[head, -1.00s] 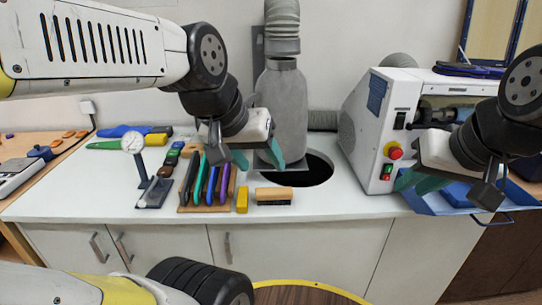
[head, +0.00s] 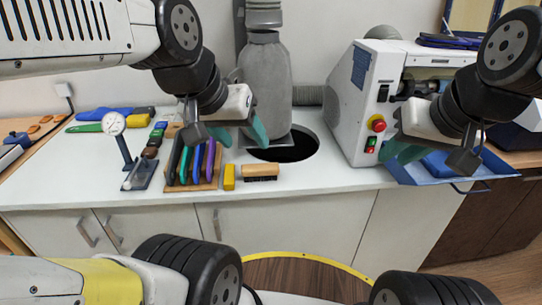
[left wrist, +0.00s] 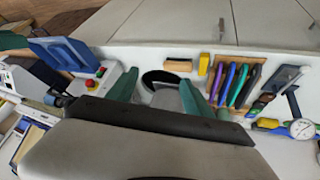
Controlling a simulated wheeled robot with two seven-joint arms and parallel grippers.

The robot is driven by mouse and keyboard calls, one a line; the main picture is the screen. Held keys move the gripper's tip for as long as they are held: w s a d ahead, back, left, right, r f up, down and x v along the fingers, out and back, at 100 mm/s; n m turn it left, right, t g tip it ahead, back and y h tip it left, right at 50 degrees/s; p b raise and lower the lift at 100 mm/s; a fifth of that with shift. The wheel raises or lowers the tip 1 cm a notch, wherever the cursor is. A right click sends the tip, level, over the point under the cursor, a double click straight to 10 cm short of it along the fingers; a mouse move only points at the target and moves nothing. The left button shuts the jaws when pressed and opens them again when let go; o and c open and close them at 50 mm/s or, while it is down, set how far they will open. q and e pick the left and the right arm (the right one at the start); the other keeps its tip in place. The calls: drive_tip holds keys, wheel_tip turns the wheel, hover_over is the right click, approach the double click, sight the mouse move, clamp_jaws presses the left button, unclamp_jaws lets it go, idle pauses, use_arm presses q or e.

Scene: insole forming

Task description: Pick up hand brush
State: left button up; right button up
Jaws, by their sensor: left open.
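The hand brush (head: 260,172) has a wooden back and dark bristles. It lies at the front edge of the white worktop, right of a yellow block. It also shows in the left wrist view (left wrist: 179,65), beyond the fingertips. My left gripper (head: 240,133) is open and empty, with teal fingers. It hangs behind and above the brush, apart from it. Its two spread fingers show in the left wrist view (left wrist: 158,92). My right gripper (head: 403,153) is over the blue tray by the machine. Its finger gap is not clear.
Left of the brush are a yellow block (head: 229,177), a rack of coloured-handled tools (head: 194,186) and a dial gauge (head: 114,125). Behind it are a round hole (head: 295,148) and a grey duct (head: 266,85). A white machine (head: 357,107) and blue tray (head: 470,178) stand right. Worktop between brush and machine is clear.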

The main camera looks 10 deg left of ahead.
use_arm(q)
drive_tip(key=shift+o, duration=0.4)
drive_tip(key=m+g+y, duration=0.2)
drive_tip(key=m+g, duration=0.4)
drive_tip(key=m, duration=0.8)
hover_over(260, 166)
wheel_tip(260, 166, down, 18)
drive_tip(key=shift+d+r, duration=0.1)
drive_tip(key=shift+d, duration=0.05)
drive_tip(key=shift+w+f, duration=0.15)
drive_tip(key=shift+f, duration=0.15)
wheel_tip(260, 166, down, 8)
drive_tip(key=shift+r, duration=0.15)
drive_tip(key=shift+c, duration=0.4)
clamp_jaws()
